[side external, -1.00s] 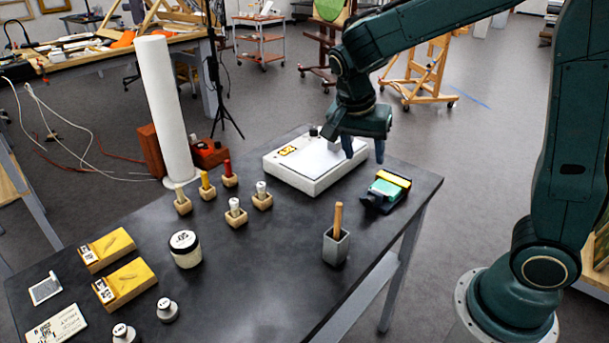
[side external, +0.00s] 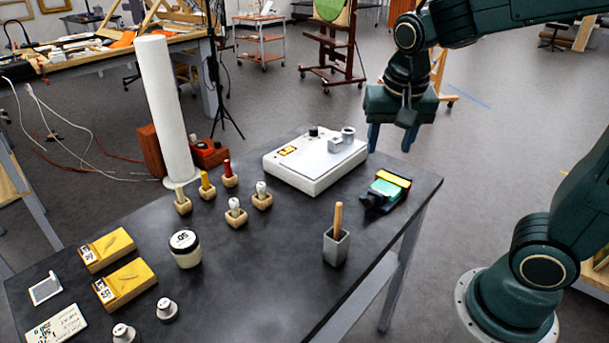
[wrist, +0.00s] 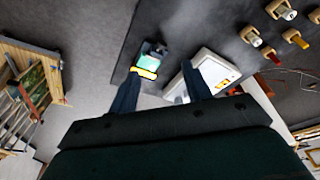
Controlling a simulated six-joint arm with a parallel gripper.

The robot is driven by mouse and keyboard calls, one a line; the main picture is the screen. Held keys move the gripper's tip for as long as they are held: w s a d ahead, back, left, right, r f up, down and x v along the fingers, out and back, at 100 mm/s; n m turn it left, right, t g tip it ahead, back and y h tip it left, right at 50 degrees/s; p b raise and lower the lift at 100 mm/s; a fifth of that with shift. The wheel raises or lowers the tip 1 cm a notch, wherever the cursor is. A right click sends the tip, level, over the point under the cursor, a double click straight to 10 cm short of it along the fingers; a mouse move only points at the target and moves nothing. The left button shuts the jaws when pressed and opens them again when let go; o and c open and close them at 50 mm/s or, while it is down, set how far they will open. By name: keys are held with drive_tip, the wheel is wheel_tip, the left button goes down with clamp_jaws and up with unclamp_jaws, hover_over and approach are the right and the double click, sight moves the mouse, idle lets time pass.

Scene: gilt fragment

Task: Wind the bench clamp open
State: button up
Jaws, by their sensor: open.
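The likely bench clamp is a small dark device with green and yellow blocks (side external: 388,189), near the right edge of the black table; I cannot make out its winding part clearly. It also shows in the wrist view (wrist: 149,62), ahead of my fingers. My gripper (side external: 392,140) is open and empty, pointing down. It hangs above and behind this device in the side view, apart from it, seemingly beyond the table's far edge. In the wrist view its two fingers (wrist: 160,84) are spread apart.
A white box (side external: 312,170) with a dark knob and small grey fittings (side external: 342,140) stands left of the device. A grey cup with a wooden handle (side external: 336,245) stands in front. Several wooden-block holders, a jar (side external: 185,248) and yellow blocks stand farther left. Front-centre table is clear.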

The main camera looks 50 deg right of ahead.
drive_tip(key=s+a+r+n+t+y, duration=0.1)
drive_tip(key=s+a+r+n+t, duration=0.1)
drive_tip(key=s+n, duration=0.6)
drive_tip(key=shift+s+a+r+t+y, duration=0.25)
drive_tip(key=shift+s+a+t+y, duration=0.15)
drive_tip(key=shift+s+a+t, duration=0.1)
idle(0.4)
drive_tip(key=w+d+f+m+g+h, duration=0.2)
drive_tip(key=w+f+m, duration=0.3)
drive_tip(key=w+m, duration=0.2)
drive_tip(key=w+d+f+m+g+h, duration=0.2)
drive_tip(key=w+f+m, duration=0.3)
drive_tip(key=w+m, duration=0.3)
drive_tip(key=shift+w+d+f+m+g, duration=0.2)
drive_tip(key=shift+d+m+g, duration=0.1)
drive_tip(key=shift+m+g, duration=0.4)
drive_tip(key=shift+f, duration=0.1)
